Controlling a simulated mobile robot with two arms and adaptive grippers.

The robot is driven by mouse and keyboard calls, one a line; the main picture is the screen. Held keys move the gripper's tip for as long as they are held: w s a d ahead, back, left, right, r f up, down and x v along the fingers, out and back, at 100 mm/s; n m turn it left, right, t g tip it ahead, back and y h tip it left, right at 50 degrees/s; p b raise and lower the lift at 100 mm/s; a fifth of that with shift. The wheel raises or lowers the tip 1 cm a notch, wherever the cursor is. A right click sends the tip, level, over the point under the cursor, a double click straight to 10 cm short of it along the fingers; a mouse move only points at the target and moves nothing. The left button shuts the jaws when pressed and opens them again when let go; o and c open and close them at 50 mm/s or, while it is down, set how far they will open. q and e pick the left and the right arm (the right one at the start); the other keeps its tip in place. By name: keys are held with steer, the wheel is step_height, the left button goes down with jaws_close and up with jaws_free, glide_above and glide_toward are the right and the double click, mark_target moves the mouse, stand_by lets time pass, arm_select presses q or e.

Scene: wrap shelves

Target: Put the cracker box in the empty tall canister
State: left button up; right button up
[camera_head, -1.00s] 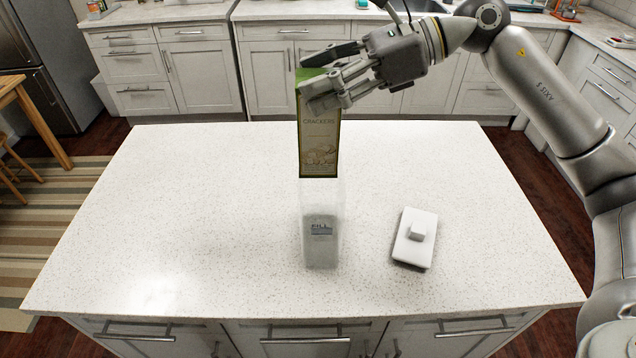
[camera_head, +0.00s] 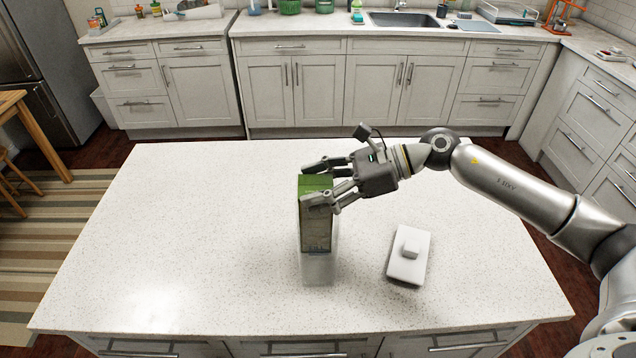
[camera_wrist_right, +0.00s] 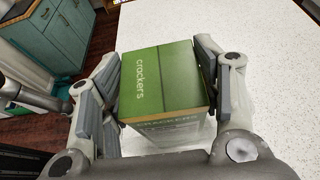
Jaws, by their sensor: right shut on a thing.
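The green cracker box (camera_head: 316,222) stands upright in the clear tall canister (camera_head: 318,269) on the island, its top sticking out above the rim. My right gripper (camera_head: 325,196) is at the top of the box, with its fingers on either side. In the right wrist view, the fingers of the gripper (camera_wrist_right: 160,90) flank the box's green top (camera_wrist_right: 160,82) and are shut on it. The white lid (camera_head: 408,256) with a square knob lies to the right of the canister. My left gripper is not in view.
The speckled white island top (camera_head: 200,230) is otherwise clear. Cabinets (camera_head: 290,90) and a counter with a sink (camera_head: 405,19) stand behind it, across a strip of dark floor.

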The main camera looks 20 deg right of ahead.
steer(key=o, duration=1.5)
steer(key=shift+o, duration=0.2)
steer(key=shift+d, duration=0.1)
steer(key=shift+s+d+r+b, duration=0.1)
steer(key=shift+s+d+b, duration=0.05)
steer(key=shift+d+b, duration=0.15)
steer(key=b+v, duration=0.4)
steer(key=v, duration=0.7)
steer(key=shift+s+d, duration=0.1)
